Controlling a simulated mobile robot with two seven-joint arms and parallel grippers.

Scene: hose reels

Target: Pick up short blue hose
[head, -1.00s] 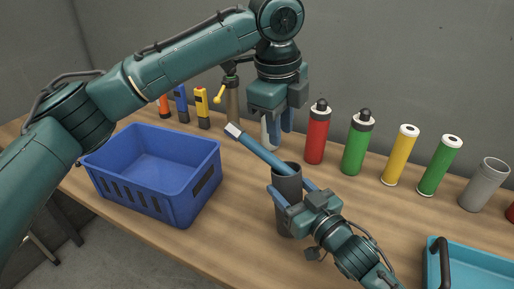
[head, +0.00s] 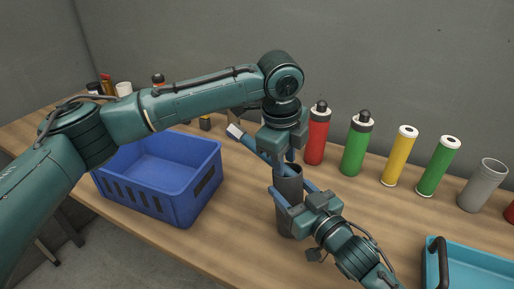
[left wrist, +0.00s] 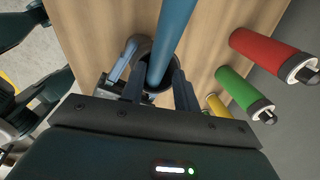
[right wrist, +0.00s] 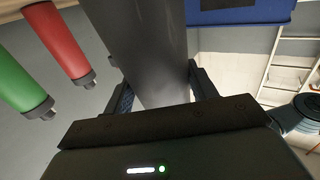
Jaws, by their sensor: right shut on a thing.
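The short blue hose (head: 257,147) with a pale end leans out of a dark grey cylinder (head: 291,222), tilted up to the left. Its lower end is hidden inside the cylinder. My right gripper (head: 293,193) is shut on the cylinder, which fills the space between its fingers in the right wrist view (right wrist: 150,45). My left gripper (head: 281,157) is over the cylinder's mouth, pointing down. In the left wrist view the hose (left wrist: 172,40) runs between its two parted fingers (left wrist: 157,85), with gaps visible, so the left gripper looks open.
A blue crate (head: 190,205) stands at the left. Red (head: 317,137) and green (head: 356,148) bottles, yellow (head: 401,157) and green (head: 438,167) cylinders and a grey cup (head: 484,187) line the back. A turquoise tray (head: 480,262) is at the front right.

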